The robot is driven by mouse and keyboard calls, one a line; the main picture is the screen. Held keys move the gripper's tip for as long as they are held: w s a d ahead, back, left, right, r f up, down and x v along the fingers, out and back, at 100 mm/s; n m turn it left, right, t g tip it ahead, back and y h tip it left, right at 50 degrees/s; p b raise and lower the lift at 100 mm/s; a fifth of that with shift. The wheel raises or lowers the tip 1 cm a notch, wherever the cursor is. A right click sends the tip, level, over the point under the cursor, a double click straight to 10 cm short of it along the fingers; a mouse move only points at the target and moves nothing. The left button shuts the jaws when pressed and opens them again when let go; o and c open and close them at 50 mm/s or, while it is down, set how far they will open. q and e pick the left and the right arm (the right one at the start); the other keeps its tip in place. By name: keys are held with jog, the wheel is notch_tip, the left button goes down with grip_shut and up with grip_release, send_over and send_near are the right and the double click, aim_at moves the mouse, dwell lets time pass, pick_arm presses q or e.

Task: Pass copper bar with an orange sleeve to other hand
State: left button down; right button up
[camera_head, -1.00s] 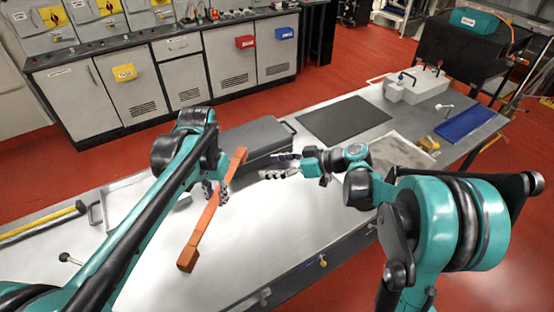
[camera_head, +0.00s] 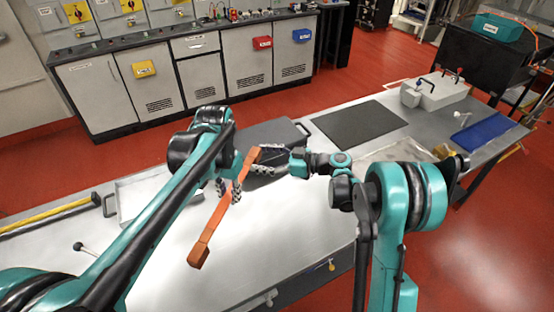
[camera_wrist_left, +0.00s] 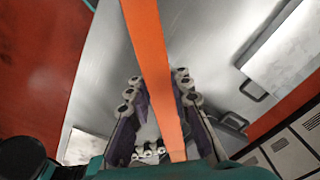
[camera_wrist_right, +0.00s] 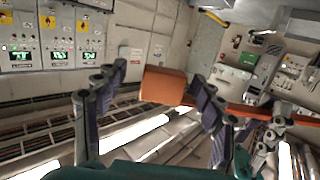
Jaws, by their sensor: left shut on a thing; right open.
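The copper bar with an orange sleeve (camera_head: 220,218) is held slanted above the bench, its blocky lower end toward the front. My left gripper (camera_head: 229,190) is shut on its middle. In the left wrist view the bar (camera_wrist_left: 150,50) runs between the fingers (camera_wrist_left: 157,90). My right gripper (camera_head: 258,159) is open at the bar's upper end. In the right wrist view the bar's squared end (camera_wrist_right: 165,84) shows between the spread fingers (camera_wrist_right: 155,90), and the bar passes behind the right finger. Whether the right fingers touch it cannot be told.
A grey case (camera_head: 268,134) stands on the bench just behind the grippers. A black mat (camera_head: 358,124), a white box (camera_head: 435,93) and a blue tray (camera_head: 485,137) lie to the right. A shallow tray (camera_head: 130,197) and a yellow-handled tool (camera_head: 50,215) are at left. The front middle bench is clear.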

jog(key=shift+x, duration=1.25)
grip_shut()
pick_arm(q)
jog(key=c, duration=1.3)
grip_release()
jog(key=shift+r, duration=0.15)
